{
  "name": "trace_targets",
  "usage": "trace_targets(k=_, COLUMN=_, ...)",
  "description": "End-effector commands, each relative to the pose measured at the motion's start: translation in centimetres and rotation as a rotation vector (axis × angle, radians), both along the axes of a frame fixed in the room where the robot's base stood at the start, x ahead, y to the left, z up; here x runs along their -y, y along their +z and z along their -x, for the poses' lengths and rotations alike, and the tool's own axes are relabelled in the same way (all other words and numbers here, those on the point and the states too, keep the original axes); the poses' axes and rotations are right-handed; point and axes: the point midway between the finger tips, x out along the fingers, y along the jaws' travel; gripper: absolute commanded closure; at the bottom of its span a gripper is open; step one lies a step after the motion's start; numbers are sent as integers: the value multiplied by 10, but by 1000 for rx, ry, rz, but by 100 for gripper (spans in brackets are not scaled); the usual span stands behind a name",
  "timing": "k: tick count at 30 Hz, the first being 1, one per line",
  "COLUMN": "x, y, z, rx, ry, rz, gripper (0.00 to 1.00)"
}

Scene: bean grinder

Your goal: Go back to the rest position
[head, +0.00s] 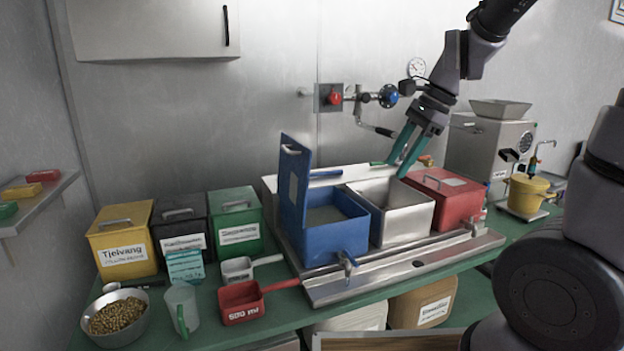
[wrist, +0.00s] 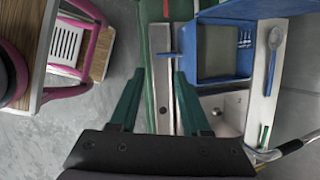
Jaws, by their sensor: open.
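My gripper (head: 398,168) hangs from the raised arm in the head view, with its teal fingers pointing down over the back of the steel basin (head: 408,220). In the wrist view my gripper (wrist: 159,73) shows two green fingers spread apart with nothing between them. The blue basin (head: 335,241) stands left of the steel one with its blue lid (head: 294,185) upright. It also shows in the wrist view (wrist: 190,50). The red box (head: 450,205) stands to the right with its lid shut.
Yellow (head: 121,241), black (head: 180,232) and green (head: 235,222) bins stand at the left. A bowl of beans (head: 115,318), a clear jug (head: 181,308) and a red scoop (head: 241,302) are in front. The grinder (head: 490,150) and yellow pot (head: 526,194) are at the right.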

Motion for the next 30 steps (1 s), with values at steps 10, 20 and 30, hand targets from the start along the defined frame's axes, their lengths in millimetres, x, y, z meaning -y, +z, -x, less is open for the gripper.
trace_targets(k=10, x=52, y=87, z=64, rx=560, ry=542, rz=309, gripper=53)
trace_targets(k=20, x=64, y=104, z=90, rx=692, ry=749, rz=546, gripper=53)
trace_targets(k=30, x=63, y=104, z=90, rx=692, ry=751, rz=545, gripper=53)
